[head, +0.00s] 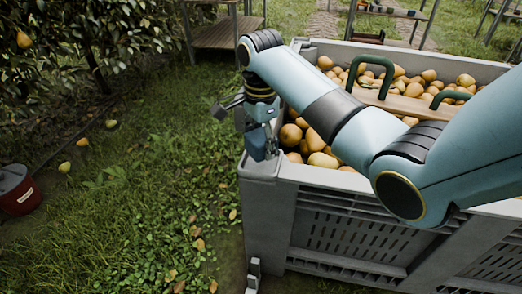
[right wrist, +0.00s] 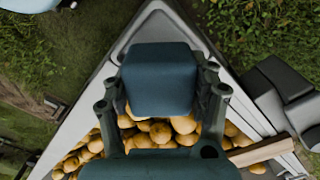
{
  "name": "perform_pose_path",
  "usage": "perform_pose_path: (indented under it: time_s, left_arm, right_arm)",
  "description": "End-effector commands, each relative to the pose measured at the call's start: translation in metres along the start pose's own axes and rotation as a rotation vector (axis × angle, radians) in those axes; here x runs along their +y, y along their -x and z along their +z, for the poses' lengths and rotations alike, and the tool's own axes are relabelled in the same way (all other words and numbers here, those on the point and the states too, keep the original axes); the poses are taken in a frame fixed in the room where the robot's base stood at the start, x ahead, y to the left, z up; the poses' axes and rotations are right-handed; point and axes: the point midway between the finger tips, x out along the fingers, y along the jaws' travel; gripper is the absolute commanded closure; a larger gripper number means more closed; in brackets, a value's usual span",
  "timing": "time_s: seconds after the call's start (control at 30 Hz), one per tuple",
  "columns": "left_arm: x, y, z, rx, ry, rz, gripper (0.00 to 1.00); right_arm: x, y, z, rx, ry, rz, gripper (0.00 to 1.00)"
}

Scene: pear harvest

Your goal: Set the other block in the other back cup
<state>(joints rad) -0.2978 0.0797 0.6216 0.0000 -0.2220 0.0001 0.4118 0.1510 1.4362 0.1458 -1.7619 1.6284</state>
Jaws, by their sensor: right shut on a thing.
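My right gripper (head: 262,140) is at the near left corner of the big grey crate (head: 262,172), pointing down. In the right wrist view, the right gripper (right wrist: 163,100) is shut on a dark blue block (right wrist: 160,70), with a finger on each side of it. The block is over the crate's corner, and the crate's grey rim (right wrist: 125,42) shows around it. I cannot make out a cup under the block, nor whether the block touches the corner. My left gripper is not in view.
Pears (head: 318,142) fill the crate. A wooden board (head: 390,102) with green handles (head: 372,70) lies across them. A red bucket (head: 18,192) stands on the grass at the left, with several fallen pears nearby. A wooden bench (head: 225,35) stands behind.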

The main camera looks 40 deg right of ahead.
Motion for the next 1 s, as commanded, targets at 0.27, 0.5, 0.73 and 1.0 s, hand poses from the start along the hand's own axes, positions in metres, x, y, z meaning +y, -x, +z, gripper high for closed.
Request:
perform_pose_path:
  time_s: [0.27,0.5,0.73,1.0]
  left_arm:
    - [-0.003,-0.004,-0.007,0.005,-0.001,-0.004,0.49]
    - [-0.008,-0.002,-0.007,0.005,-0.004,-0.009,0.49]
    - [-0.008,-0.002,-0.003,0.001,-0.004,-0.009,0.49]
    - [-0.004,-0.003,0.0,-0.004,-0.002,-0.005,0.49]
  right_arm:
    - [0.0,-0.013,0.0,0.0,0.0,-0.001,0.68]
    - [0.0,-0.018,0.0,0.0,0.0,0.0,0.68]
    - [0.0,-0.022,0.0,0.0,0.0,0.0,0.26]
    - [0.0,-0.022,0.0,0.0,-0.001,0.0,0.17]
